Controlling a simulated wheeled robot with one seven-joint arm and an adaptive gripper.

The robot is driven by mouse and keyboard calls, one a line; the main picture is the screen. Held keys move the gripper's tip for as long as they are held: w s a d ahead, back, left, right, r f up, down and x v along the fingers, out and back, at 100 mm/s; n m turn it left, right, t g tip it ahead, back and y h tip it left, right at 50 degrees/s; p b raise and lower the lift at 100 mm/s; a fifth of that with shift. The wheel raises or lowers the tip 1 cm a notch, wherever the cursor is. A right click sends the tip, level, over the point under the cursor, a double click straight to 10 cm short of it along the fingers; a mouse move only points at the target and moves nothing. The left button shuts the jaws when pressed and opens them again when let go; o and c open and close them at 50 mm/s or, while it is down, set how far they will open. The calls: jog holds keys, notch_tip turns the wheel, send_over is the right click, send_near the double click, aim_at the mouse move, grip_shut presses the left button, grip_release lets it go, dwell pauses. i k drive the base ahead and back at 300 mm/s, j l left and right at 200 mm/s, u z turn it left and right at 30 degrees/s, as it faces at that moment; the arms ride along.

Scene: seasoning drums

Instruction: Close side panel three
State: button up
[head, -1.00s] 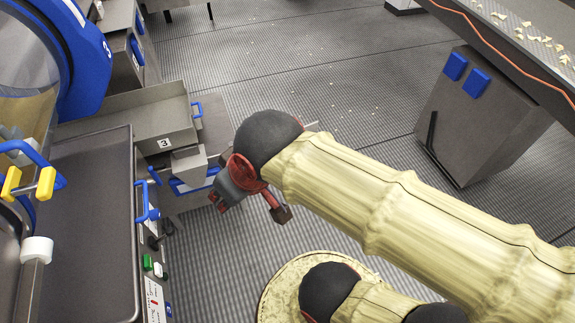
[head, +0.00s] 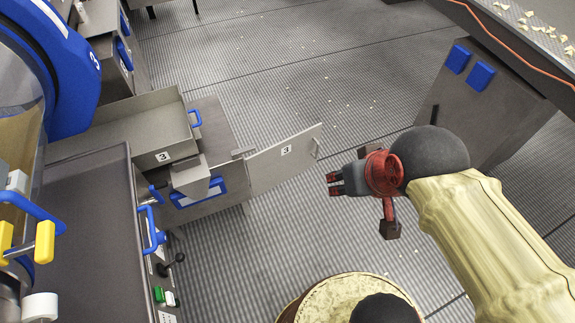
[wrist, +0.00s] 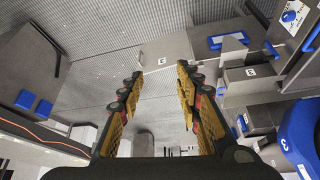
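Side panel three (head: 284,160) is a grey flap with a "3" label and a small handle at its far right edge. It stands swung open, sticking out to the right from the low grey cabinet (head: 213,112). It also shows in the wrist view (wrist: 168,48), ahead of the fingers. My gripper (head: 333,184) is just right of the panel's handle end, pointing left, with a visible gap to it in the head view. In the wrist view my gripper (wrist: 160,77) has its two fingers spread with nothing between them.
A grey tray (head: 124,129) labelled 3 and a blue-handled drawer front (head: 199,193) are left of the panel. A blue drum (head: 60,70) stands at the upper left. A grey cabinet (head: 480,110) stands at the right.

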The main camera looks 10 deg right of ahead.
aim_at(267, 169)
jog(key=i+l+u, duration=0.4)
jog(key=i+l, duration=1.4)
jog(key=l, duration=0.1)
